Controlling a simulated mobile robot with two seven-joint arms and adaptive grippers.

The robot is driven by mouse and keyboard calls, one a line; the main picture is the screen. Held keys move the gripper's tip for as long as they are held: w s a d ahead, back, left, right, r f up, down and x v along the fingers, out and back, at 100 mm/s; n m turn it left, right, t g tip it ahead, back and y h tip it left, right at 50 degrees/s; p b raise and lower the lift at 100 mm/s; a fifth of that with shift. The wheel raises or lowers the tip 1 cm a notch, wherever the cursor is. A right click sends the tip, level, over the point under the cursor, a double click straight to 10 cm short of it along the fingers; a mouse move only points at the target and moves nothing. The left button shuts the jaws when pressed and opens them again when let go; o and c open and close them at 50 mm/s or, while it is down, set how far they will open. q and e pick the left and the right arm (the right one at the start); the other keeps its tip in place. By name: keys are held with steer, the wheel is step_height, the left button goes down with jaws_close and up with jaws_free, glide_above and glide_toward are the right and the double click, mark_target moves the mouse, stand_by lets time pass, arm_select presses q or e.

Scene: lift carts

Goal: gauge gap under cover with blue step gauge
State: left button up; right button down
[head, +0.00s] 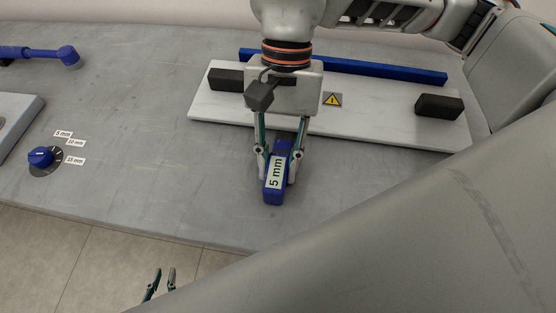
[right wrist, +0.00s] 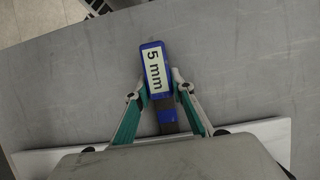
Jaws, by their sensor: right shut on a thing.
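The blue step gauge (head: 274,187) carries a white label reading 5 mm. My right gripper (head: 277,174) is shut on it, one finger on each side, in front of the white cover (head: 385,132). The gauge's narrower dark end points toward the cover's near edge; whether it touches or enters the gap cannot be told. In the right wrist view the gauge (right wrist: 154,72) sits between the fingers (right wrist: 157,86), label facing the camera. The cover (right wrist: 270,132) shows there partly, behind my wrist. My left gripper (head: 160,281) is at the bottom edge with its fingers apart, empty.
The cover bears dark blocks (head: 439,106) and a warning sign (head: 332,100). A blue bar (head: 380,70) lies behind it. A blue knob (head: 40,157) with labels of 5, 10 and 15 mm (head: 75,161) is at left. A blue tool (head: 40,54) lies at back left. The table between is clear.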

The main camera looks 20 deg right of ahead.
mark_target(273, 187)
arm_select(q)
steer(key=shift+f, duration=0.1)
arm_select(e)
steer(key=shift+s+a, duration=0.6)
steer(key=shift+s, duration=0.25)
steer(key=shift+s+a, duration=0.55)
steer(key=shift+s, duration=0.25)
arm_select(q)
steer(key=shift+r, duration=0.3)
arm_select(e)
steer(key=shift+s+a, duration=0.35)
steer(key=shift+s, duration=0.25)
arm_select(q)
steer(key=shift+w+p, duration=0.1)
steer(key=shift+p, duration=0.2)
